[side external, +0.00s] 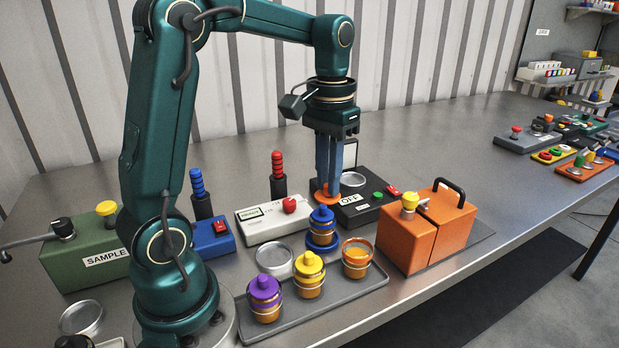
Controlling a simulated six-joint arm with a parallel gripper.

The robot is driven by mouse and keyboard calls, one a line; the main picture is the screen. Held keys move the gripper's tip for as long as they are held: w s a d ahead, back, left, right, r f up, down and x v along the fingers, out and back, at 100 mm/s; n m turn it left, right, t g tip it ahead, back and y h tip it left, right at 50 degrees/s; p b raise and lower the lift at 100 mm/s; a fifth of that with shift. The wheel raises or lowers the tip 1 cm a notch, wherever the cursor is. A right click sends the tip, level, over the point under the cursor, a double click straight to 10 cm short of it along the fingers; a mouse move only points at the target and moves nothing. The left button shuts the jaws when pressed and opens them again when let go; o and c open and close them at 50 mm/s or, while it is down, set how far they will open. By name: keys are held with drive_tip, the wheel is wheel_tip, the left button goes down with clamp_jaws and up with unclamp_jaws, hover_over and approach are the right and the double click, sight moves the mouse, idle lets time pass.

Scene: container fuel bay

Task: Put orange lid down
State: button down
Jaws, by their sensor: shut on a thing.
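My gripper (327,185) points straight down and is shut on the orange lid (325,193). The lid shows as an orange rim around the fingertips, between the white box and the black OFF box. I cannot tell whether it touches a surface below. An open jar with orange contents (357,262) stands without a lid on the right part of the grey tray (345,296).
The black OFF box (366,208), white box with a red knob (268,222) and orange case (427,235) stand close by. Bare table lies behind.

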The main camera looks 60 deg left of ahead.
drive_tip(key=s+a+r, duration=0.2)
drive_tip(key=a+r, duration=0.1)
drive_tip(key=a, duration=0.2)
drive_tip(key=shift+s+d+f, duration=0.1)
drive_tip(key=shift+s+f, duration=1)
drive_tip(key=shift+f, duration=1.7)
drive_tip(key=shift+s+a+f, duration=0.1)
drive_tip(key=shift+s+f, duration=1)
drive_tip(key=shift+f, duration=1.7)
drive_tip(key=shift+s+d+f, duration=0.1)
drive_tip(key=shift+s+f, duration=1)
drive_tip(key=shift+f, duration=1.7)
drive_tip(key=c, duration=0.8)
unclamp_jaws()
drive_tip(key=shift+f, duration=0.15)
drive_tip(key=shift+c, duration=0.2)
